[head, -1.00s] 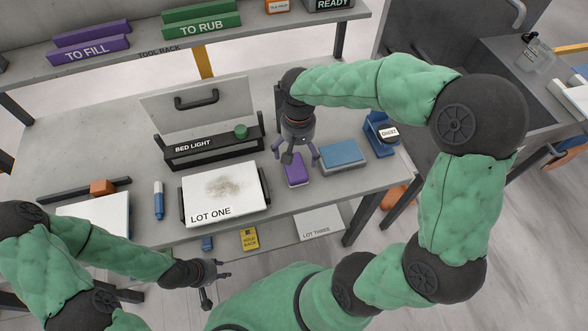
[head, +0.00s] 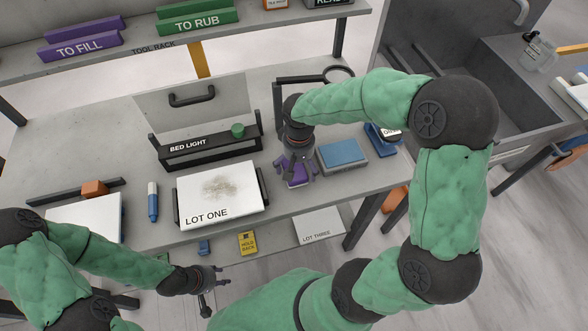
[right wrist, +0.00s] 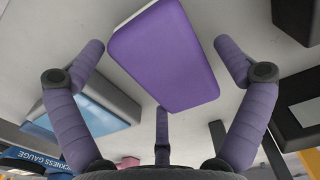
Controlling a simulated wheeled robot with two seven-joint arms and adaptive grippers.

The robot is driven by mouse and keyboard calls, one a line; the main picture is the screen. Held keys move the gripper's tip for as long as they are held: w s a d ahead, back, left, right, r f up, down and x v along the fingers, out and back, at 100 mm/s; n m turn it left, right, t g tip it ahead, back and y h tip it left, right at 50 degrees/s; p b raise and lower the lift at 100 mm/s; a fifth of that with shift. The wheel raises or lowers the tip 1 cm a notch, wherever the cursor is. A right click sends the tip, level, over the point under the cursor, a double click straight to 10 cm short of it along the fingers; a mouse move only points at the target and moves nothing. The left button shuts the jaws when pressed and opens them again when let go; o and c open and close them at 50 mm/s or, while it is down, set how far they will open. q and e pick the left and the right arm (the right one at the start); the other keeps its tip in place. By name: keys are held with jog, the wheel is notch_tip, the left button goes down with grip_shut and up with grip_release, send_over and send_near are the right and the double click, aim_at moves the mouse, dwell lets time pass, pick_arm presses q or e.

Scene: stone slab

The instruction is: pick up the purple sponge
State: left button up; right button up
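The purple sponge (head: 296,180) lies on the grey bench between the white LOT ONE slab and a blue block. In the head view my right gripper (head: 297,172) is right above it and partly hides it. In the right wrist view the sponge (right wrist: 163,58) lies ahead of the spread purple fingers of my right gripper (right wrist: 160,75), which is open and shows a gap on both sides. I cannot tell that any finger touches it. My left gripper (head: 212,282) is low in front of the bench, away from the sponge; its finger opening is too small to read.
The LOT ONE slab (head: 221,194) is left of the sponge. The blue block (head: 342,154) on a grey base is close on its right. The BED LIGHT box (head: 210,148) stands behind left. A blue gauge (head: 384,136) is further right.

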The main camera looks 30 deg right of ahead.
aim_at(298, 165)
jog(key=c, duration=0.8)
jog(key=shift+r, duration=0.55)
notch_tip(298, 165, up, 2)
jog(key=shift+r+p, duration=0.1)
jog(key=shift+p, duration=0.5)
jog(key=s+a+r+p, duration=0.1)
jog(key=a+r, duration=0.2)
jog(key=a, duration=0.1)
jog(key=s+a+r+p, duration=0.1)
jog(key=a+r+p, duration=0.1)
jog(key=a, duration=0.3)
jog(key=s+a+r+p, duration=0.1)
jog(key=s+a+r, duration=0.1)
jog(key=a+r, duration=0.2)
jog(key=shift+a+r, duration=0.25)
jog(key=shift+r, duration=0.1)
jog(key=shift+w+p, duration=0.1)
jog(key=shift+p, duration=0.2)
jog(key=shift+c, duration=0.3)
